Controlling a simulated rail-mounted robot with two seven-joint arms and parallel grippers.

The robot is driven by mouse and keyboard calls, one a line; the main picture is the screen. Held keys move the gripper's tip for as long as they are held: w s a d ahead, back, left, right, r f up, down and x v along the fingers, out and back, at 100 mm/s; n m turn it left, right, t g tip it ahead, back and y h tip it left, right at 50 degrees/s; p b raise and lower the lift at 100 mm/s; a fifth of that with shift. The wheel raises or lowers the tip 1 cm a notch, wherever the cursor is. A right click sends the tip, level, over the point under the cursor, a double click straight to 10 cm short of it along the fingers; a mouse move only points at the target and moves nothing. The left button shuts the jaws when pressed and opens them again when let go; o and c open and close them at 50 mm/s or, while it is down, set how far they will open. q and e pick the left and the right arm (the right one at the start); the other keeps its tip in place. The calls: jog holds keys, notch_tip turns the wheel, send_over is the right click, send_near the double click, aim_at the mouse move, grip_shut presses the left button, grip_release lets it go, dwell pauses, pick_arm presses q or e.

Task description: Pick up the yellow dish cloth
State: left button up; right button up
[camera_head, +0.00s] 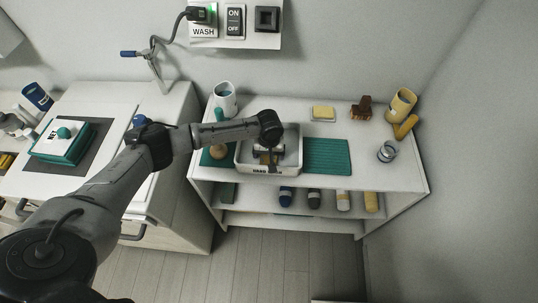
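Two yellow things could be the dish cloth, and I cannot tell which is. One is a small flat pale yellow piece (323,113) at the back of the white shelf's top. The other is a yellow roll (371,202) at the right end of a row on the shelf level below. My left gripper (267,156) points down over the white bin (288,169), left of both and apart from them. Its fingers are small and dark, so its opening is unclear. My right gripper is out of view.
A teal ribbed mat (328,156) lies right of the bin. A white mug (225,98), a brown brush-like thing (362,107), a yellow mug (401,105) and a glass jar (387,152) also stand on top. A wall closes the right side.

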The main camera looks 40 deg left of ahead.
pick_arm(q)
jog(key=c, duration=0.8)
